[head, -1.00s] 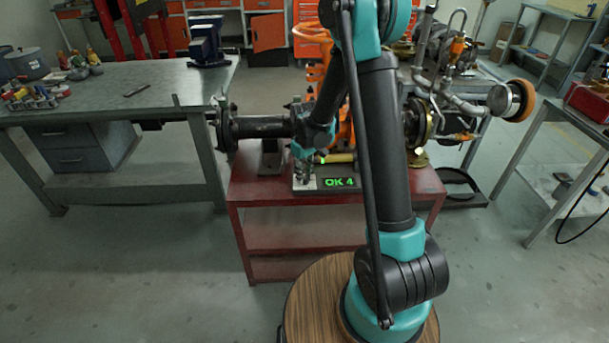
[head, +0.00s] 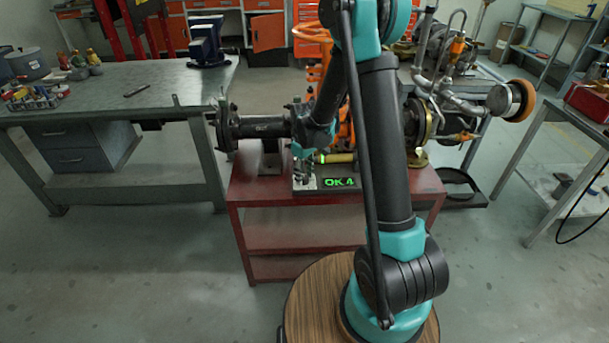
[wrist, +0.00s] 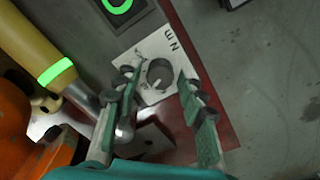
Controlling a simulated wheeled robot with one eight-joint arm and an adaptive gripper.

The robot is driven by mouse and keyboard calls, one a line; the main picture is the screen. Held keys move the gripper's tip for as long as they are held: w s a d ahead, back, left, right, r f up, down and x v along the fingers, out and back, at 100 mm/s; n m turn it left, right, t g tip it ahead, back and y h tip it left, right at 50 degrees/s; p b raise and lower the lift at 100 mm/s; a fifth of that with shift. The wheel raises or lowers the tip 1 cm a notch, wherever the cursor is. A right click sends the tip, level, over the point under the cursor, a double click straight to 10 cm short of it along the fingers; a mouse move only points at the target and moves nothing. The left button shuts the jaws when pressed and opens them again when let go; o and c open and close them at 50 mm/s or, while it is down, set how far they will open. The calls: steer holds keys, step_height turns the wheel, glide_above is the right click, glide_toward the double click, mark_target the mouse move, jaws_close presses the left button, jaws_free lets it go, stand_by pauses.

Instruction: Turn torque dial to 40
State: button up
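The torque dial (wrist: 160,72) is a small round grey knob on a white plate marked "N M" in the wrist view. My gripper (wrist: 159,76) is open, with one finger on each side of the dial in the picture. Gaps show between the dial and both fingers; I cannot tell how deep the fingers reach. In the head view my gripper (head: 304,174) points down over the left part of the device on the red cart. The display (head: 339,182) there shows green "OK 4". My gripper hides most of the dial in that view.
A yellow tube with a green glowing band (wrist: 55,71) lies left of my gripper. An orange part (wrist: 30,125) is at lower left. The red cart (head: 270,230) carries the black pipe (head: 262,127). Floor is free right of the plate in the wrist view.

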mark_target(305, 177)
steer(key=shift+o, duration=0.3)
step_height(305, 177, up, 12)
stand_by(0.5)
steer(key=shift+d, duration=0.1)
steer(key=s+d+f+m+t, duration=0.1)
steer(key=s+d+m+t, duration=0.1)
steer(key=s+d+m, duration=0.2)
steer(key=s+d+f+m+t, duration=0.1)
steer(key=s+d+m, duration=0.4)
steer(key=s+d, duration=0.5)
steer(key=s+t, duration=0.1)
steer(key=s, duration=0.8)
steer(key=shift+s, duration=0.2)
